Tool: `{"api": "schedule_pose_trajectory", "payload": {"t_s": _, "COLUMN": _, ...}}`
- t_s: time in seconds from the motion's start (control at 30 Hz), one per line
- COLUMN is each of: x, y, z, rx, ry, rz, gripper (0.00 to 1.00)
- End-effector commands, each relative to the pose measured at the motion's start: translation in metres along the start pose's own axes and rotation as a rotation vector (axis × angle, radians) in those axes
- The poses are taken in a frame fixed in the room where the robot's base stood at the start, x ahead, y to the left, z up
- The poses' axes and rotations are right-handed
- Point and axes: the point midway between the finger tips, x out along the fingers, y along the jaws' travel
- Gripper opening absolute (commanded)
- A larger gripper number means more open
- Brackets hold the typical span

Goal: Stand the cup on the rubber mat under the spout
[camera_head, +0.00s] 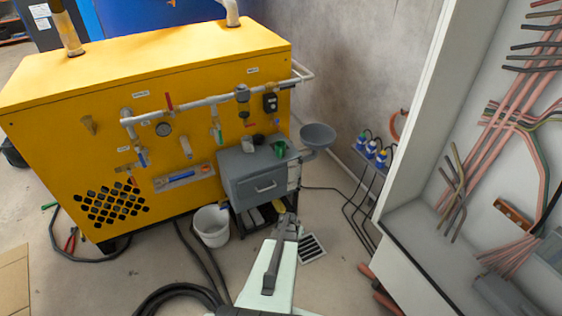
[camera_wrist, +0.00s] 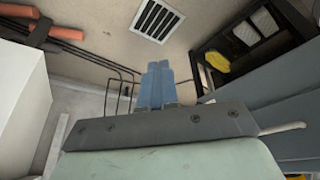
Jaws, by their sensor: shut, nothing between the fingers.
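My gripper (camera_head: 289,222) is low in front of the grey drawer box, apart from the things on it. In the wrist view its blue fingers (camera_wrist: 157,84) are together with nothing between them. Small items stand on the box top: a green one (camera_head: 280,149), a dark one (camera_head: 258,140) and a pale one (camera_head: 247,144). They are too small to tell which is the cup. A valve outlet (camera_head: 244,115) hangs from the pipe above the box and may be the spout. I cannot make out the rubber mat. None of these items shows in the wrist view.
The grey drawer box (camera_head: 255,187) stands against the yellow cabinet (camera_head: 60,130), with a grey bowl (camera_head: 318,134) at its right. A white bucket (camera_head: 211,228) is left of my gripper. A floor grate (camera_head: 311,248) lies right. An open white cabinet (camera_head: 405,225) bounds the right side.

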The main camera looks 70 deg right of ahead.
Motion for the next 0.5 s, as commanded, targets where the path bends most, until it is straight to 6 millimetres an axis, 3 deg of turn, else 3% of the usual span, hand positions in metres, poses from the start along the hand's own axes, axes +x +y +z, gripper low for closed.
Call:
{"api": "schedule_pose_trajectory", "payload": {"t_s": 0.1, "x": 0.007, "y": -0.014, "z": -0.048, "rx": 0.113, "ry": 0.168, "rz": -0.059, "gripper": 0.0}}
{"api": "schedule_pose_trajectory", "payload": {"t_s": 0.27, "x": 0.003, "y": -0.035, "z": -0.104, "rx": 0.293, "ry": 0.387, "rz": -0.199, "gripper": 0.0}}
{"api": "schedule_pose_trajectory", "payload": {"t_s": 0.5, "x": -0.034, "y": -0.068, "z": -0.165, "rx": 0.589, "ry": 0.632, "rz": -0.548, "gripper": 0.0}}
